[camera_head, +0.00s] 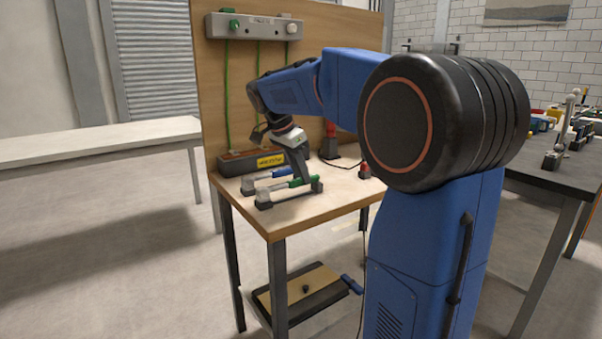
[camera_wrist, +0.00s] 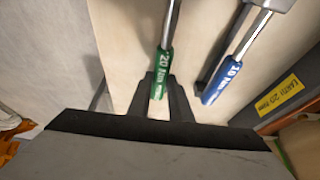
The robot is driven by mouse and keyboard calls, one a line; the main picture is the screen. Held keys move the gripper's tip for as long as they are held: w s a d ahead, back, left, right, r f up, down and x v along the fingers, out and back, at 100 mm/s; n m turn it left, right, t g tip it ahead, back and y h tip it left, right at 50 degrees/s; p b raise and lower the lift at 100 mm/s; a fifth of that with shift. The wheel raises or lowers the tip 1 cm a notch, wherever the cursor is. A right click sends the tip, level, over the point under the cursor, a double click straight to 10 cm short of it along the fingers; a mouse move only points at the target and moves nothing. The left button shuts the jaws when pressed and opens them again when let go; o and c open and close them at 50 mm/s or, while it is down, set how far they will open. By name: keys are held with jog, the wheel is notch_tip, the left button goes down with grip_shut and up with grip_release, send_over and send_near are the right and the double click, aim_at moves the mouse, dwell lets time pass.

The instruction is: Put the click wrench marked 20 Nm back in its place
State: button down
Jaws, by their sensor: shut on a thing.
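The click wrench marked 20 Nm has a green grip (camera_wrist: 160,72) and a bright metal shaft. In the head view its green grip (camera_head: 297,183) lies level, close to the table top. My gripper (camera_wrist: 159,90) is shut on the green grip, with one dark finger on each side; it points down at the wrench in the head view (camera_head: 301,178). Grey rest blocks (camera_head: 264,204) stand at the wrench's ends. I cannot tell whether it is seated in them or just above. A second wrench with a blue grip (camera_wrist: 226,80), marked 10 Nm, lies beside it.
A dark box with a yellow label (camera_head: 270,160) stands behind the wrenches on the wooden table (camera_head: 300,222). Red-topped items (camera_head: 329,144) stand to the right. A panel with a switch box (camera_head: 254,27) and green cables rises behind. A lower shelf holds a dark tray (camera_head: 316,304).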

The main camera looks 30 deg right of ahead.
jog(key=shift+f, duration=0.1)
jog(key=c, duration=1)
grip_release()
jog(key=shift+c, duration=0.2)
jog(key=shift+r, duration=4)
jog(key=s+a+f+n+t+y, duration=0.1)
jog(key=s+a+f+n, duration=0.4)
jog(key=s+f, duration=0.3)
jog(key=s+a+f+n+t+y, duration=0.2)
jog(key=s+a+f+n, duration=0.3)
jog(key=s+f, duration=0.3)
jog(key=s+a+f+n+t+y, duration=0.1)
jog(key=s+a+f+n, duration=0.5)
jog(key=s, duration=0.8)
notch_tip(320, 180, down, 2)
jog(key=shift+f+n+t+y, duration=0.15)
jog(key=shift+n+t+y, duration=0.15)
jog(key=shift+n, duration=0.5)
